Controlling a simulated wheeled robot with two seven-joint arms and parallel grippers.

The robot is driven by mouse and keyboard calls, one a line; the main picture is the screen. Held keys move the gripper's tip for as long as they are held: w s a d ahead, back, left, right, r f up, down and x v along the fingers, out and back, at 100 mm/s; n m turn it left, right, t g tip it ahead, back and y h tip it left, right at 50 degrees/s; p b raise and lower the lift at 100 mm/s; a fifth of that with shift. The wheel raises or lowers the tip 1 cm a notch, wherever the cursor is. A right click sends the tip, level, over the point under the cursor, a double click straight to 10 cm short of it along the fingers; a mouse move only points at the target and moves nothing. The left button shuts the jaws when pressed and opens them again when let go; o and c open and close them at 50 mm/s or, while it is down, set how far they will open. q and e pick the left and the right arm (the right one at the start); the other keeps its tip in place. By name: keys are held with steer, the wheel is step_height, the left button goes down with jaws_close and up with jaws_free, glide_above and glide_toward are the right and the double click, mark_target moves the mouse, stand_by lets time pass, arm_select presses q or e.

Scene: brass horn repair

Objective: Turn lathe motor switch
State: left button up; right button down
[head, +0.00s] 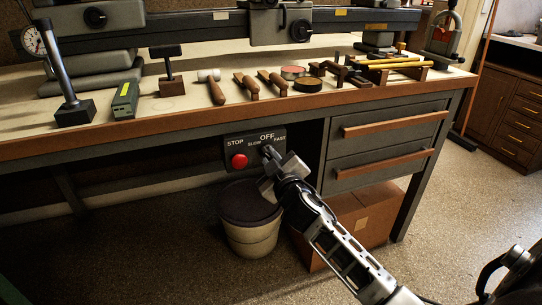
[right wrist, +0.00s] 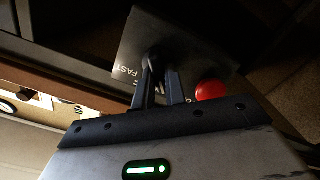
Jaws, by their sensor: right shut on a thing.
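The lathe motor switch panel (head: 232,144) is a dark plate hung under the bench's front edge. It carries the labels STOP, SLOW, OFF and FAST and a red button (head: 239,161) at its left. In the right wrist view the panel (right wrist: 190,45) appears turned, with the red button (right wrist: 211,91) at right. My right gripper (head: 268,151) reaches up to the panel's right part. Its two fingers (right wrist: 158,72) are shut on the dark switch lever (right wrist: 154,55). The fingers hide much of the lever, so its exact setting is unclear. My left gripper is not in view.
The workbench (head: 200,122) has its front edge just above the panel. Hammers and other tools lie on top. Drawers (head: 385,145) are to the right. A bucket (head: 250,238) and a cardboard box (head: 372,215) stand on the floor below, close to my right arm.

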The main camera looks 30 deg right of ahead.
steer(key=shift+f, duration=0.1)
stand_by(0.3)
steer(key=c, duration=1.4)
jaws_free()
steer(key=shift+c, duration=0.2)
arm_select(q)
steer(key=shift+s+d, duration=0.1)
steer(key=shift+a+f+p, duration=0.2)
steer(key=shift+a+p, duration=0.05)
steer(key=shift+p, duration=0.3)
arm_select(e)
steer(key=v, duration=1.6)
steer(key=shift+d, duration=0.1)
